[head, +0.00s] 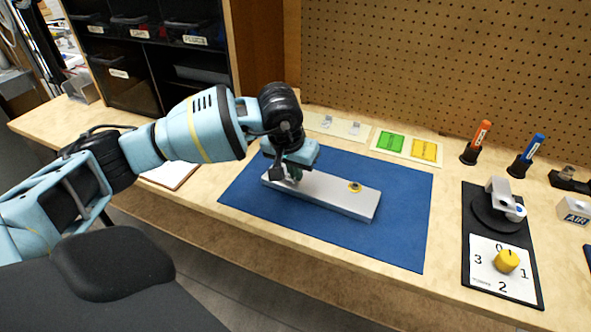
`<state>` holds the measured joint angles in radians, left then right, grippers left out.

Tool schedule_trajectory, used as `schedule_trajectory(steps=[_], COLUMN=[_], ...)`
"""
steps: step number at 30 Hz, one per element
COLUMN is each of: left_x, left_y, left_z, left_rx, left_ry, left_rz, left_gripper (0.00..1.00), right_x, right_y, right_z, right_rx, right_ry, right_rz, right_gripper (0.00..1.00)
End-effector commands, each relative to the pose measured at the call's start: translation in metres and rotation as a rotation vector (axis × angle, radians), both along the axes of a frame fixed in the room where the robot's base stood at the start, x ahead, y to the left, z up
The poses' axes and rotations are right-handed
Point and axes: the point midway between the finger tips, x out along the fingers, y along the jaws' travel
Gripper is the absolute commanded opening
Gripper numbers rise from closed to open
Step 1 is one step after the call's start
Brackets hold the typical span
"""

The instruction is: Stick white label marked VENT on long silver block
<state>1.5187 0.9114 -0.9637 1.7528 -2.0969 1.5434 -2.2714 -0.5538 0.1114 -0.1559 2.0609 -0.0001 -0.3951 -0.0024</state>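The long silver block (325,195) lies flat on the blue mat (392,236), slanting from upper left to lower right. No label marked VENT can be read. A pale sheet (312,120) behind the mat carries small whitish pieces. My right gripper is not in view.
A sheet with a green label (391,141) and a yellow label (425,150) lies behind the mat. Orange (481,135) and blue (532,148) pens stand in holders. A dial plate with a yellow knob (507,260) is at right. A pegboard (440,70) backs the bench.

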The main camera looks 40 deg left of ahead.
Motion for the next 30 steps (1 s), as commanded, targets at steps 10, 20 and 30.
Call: schedule_trajectory(steps=[10,20,30], left_x=[-0.0001,-0.0001,-0.0001], left_y=[-0.0001,-0.0001,-0.0001], left_z=[-0.0021,-0.0021,-0.0019], left_rx=[0.0,0.0,0.0], left_ry=[0.001,0.001,0.0], left_rz=[0.0,0.0,0.0], left_gripper=[0.0,0.25,0.44], right_x=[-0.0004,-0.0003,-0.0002], right_y=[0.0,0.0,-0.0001], right_z=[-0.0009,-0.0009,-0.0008], right_rx=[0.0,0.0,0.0], right_ry=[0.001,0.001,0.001], right_rz=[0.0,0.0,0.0], right_gripper=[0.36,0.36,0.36])
